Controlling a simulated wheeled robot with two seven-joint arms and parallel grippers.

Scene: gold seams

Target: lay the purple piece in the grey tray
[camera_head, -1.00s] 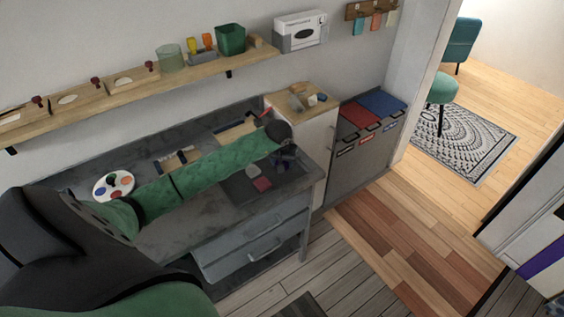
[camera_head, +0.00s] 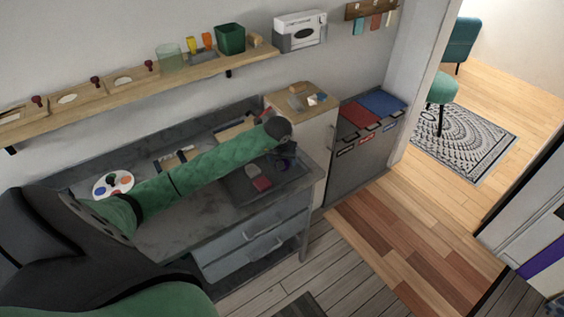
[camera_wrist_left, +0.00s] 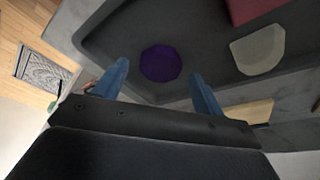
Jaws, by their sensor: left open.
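The purple piece (camera_wrist_left: 161,63), dark and many-sided, lies on the floor of the grey tray (camera_wrist_left: 100,45) in the left wrist view. My left gripper (camera_wrist_left: 158,70) is open, with its two blue fingers apart on either side of the piece and a gap showing to each. In the head view my left gripper (camera_head: 286,160) is over the right part of the grey tray (camera_head: 236,186), and the purple piece is hard to make out there. My right gripper is not in view.
A red piece (camera_head: 262,184) and a pale grey piece (camera_head: 252,170) also lie in the tray. A paint palette (camera_head: 113,184) is at the bench's left. A small wooden-topped cabinet (camera_head: 318,92) stands behind the tray. The bench front left of the tray is clear.

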